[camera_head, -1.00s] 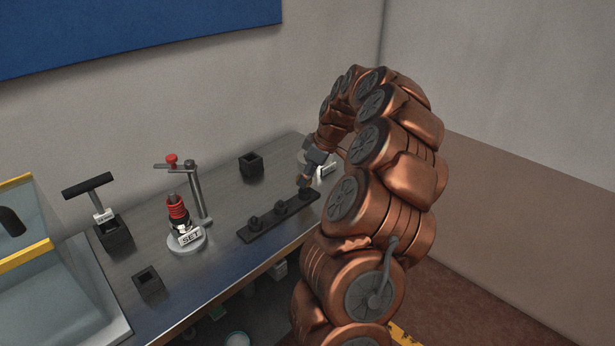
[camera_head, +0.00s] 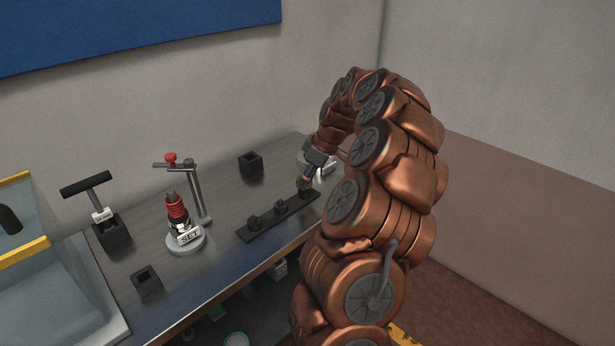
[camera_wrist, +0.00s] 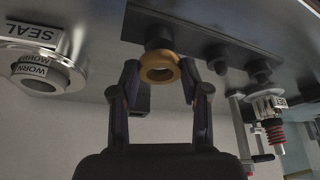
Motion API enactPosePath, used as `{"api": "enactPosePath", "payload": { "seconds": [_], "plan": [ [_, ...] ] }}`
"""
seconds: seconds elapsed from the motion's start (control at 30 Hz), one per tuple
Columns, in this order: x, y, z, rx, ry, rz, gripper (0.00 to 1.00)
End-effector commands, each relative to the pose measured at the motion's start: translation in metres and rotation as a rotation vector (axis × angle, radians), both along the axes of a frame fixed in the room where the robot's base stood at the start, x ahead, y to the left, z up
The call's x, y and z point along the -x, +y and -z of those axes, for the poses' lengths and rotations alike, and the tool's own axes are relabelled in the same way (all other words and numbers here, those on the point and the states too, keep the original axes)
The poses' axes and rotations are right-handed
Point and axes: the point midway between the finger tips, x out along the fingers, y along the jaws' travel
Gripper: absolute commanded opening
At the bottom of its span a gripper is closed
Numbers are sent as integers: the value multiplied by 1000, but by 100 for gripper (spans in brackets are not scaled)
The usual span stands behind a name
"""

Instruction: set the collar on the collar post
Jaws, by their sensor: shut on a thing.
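A brass-coloured ring, the collar (camera_wrist: 158,69), is between the two fingers of my gripper (camera_wrist: 159,82) in the wrist view. My gripper is shut on it. The collar is close to the end peg (camera_wrist: 158,36) of a dark rail (camera_head: 244,236); I cannot tell whether it touches the peg. In the head view my gripper (camera_head: 306,182) is at the rail's far right end, and the collar is too small to make out. The rail carries several short pegs, including a middle peg (camera_head: 280,207) and a near peg (camera_head: 253,222). No label marks which is the collar post.
A stand labelled SET (camera_head: 184,237) holds a red-ringed part beside a clamp post (camera_head: 196,190). Dark square holders (camera_head: 250,164) (camera_head: 148,281) and a black T-handle (camera_head: 87,184) stand around. A round base labelled SEAL (camera_wrist: 35,33) is beside the rail.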

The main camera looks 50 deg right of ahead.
Motion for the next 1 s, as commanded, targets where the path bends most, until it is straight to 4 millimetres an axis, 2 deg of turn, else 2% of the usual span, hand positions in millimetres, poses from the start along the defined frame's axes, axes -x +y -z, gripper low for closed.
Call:
{"api": "enactPosePath", "payload": {
  "seconds": [0.87,0.9,1.0],
  "plan": [
    [0,0,18,0,0,0,8],
    [0,0,17,0,0,0,49],
    [0,0,17,0,0,0,59]
  ]
}}
